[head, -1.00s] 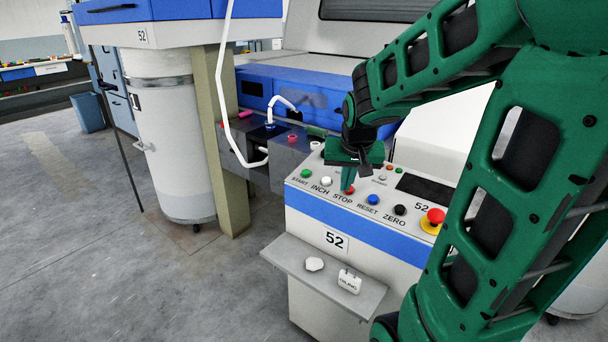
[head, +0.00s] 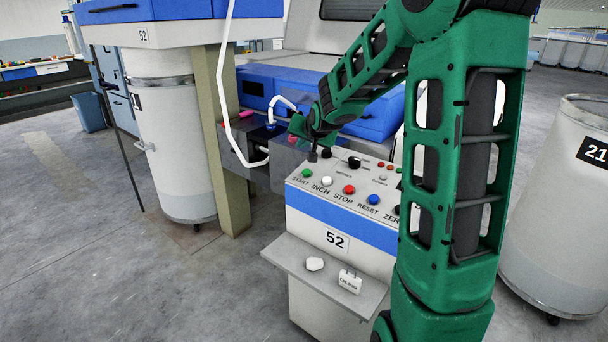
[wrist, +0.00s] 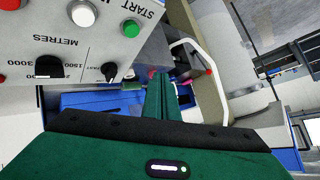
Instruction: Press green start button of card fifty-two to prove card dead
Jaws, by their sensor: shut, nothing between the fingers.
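The green START button (head: 307,173) sits at the left end of the button row on the panel of the console marked 52 (head: 335,240). It also shows in the wrist view (wrist: 131,28), left of my fingers, beside the START lettering. My gripper (wrist: 167,95) is shut and empty, its green fingers together. In the head view my gripper (head: 299,126) is above and behind the panel's back left corner, apart from the START button. The white INCH button (head: 327,181) and red STOP button (head: 349,189) are to the right of START.
A white knob (head: 314,264) and a small white tag block (head: 349,282) lie on the console's front shelf (head: 290,262). A white hose (head: 225,110) and a post (head: 229,150) stand left of the console. A can marked 21 (head: 555,220) stands at the right.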

